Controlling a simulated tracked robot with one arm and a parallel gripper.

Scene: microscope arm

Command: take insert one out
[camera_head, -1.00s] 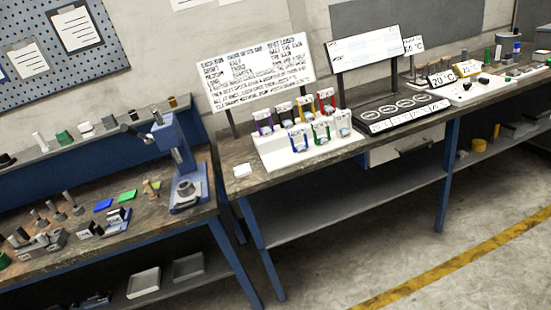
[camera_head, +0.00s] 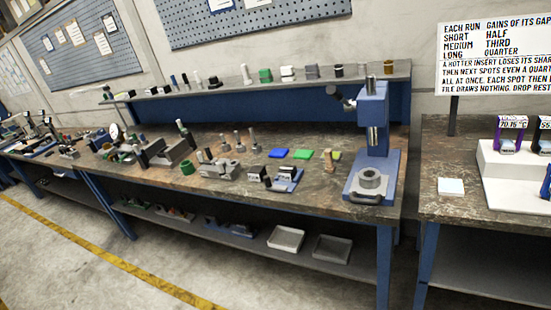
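My gripper is not in view. At the right edge, a white stepped stand (camera_head: 490,172) holds small framed pieces and is cut off by the frame. One has a purple frame (camera_head: 511,122) with a "70.15 °C" display. Beside it is a black-framed piece (camera_head: 543,134) with a partly cut display. I cannot tell which of these, if any, is insert one. A blue bench instrument (camera_head: 375,130) with a grey round part at its base stands on the left bench.
A white square (camera_head: 451,187) lies on the right bench. A sign (camera_head: 490,60) stands behind. A narrow gap separates the benches; the floor (camera_head: 60,245) is clear.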

